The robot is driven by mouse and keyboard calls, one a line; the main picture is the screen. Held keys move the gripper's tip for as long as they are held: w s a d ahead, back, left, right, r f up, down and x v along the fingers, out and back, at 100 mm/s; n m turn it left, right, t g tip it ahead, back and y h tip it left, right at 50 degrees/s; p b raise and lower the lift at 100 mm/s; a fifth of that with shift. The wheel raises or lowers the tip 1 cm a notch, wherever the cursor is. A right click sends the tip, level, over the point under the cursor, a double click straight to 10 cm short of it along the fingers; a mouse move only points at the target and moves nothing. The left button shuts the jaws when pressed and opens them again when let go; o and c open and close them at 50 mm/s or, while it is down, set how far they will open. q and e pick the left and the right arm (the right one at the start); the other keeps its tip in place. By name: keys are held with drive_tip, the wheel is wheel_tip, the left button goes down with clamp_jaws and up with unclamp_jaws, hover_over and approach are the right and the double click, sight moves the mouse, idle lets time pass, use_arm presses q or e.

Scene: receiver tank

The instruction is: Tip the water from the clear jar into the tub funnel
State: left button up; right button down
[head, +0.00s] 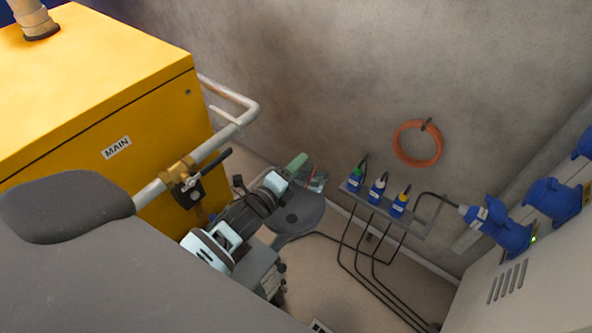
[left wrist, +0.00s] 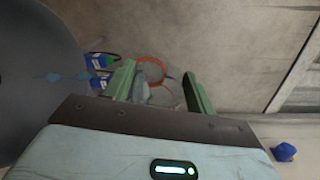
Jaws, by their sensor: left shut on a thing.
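My left gripper (head: 301,166), with green fingers, is shut on the clear jar (head: 317,181). The jar is beside the fingers in the head view, over the far right edge of the grey round tub funnel (head: 297,212). In the left wrist view the jar (left wrist: 150,72) shows pale and see-through between the two fingers (left wrist: 158,84). The tub funnel (left wrist: 35,110) fills the left side there, with a small bluish patch on it that may be water. The jar's water level and exact tilt cannot be made out. My right gripper is not in view.
A yellow cabinet (head: 120,95) with a pipe and valve (head: 183,183) stands left. An orange hose coil (head: 417,143) hangs on the wall. Blue plugs (head: 497,228) are at right. Black cables run to the floor.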

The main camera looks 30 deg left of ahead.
use_arm(q)
drive_tip(key=shift+r, duration=0.1)
drive_tip(key=shift+a+n+t+b, duration=0.3)
drive_tip(key=shift+n+t+b, duration=0.1)
drive_tip(key=shift+n, duration=0.8)
drive_tip(key=shift+s+a+n+h, duration=0.1)
drive_tip(key=shift+a+n+h, duration=0.15)
drive_tip(key=shift+n, duration=0.55)
drive_tip(key=shift+r, duration=0.1)
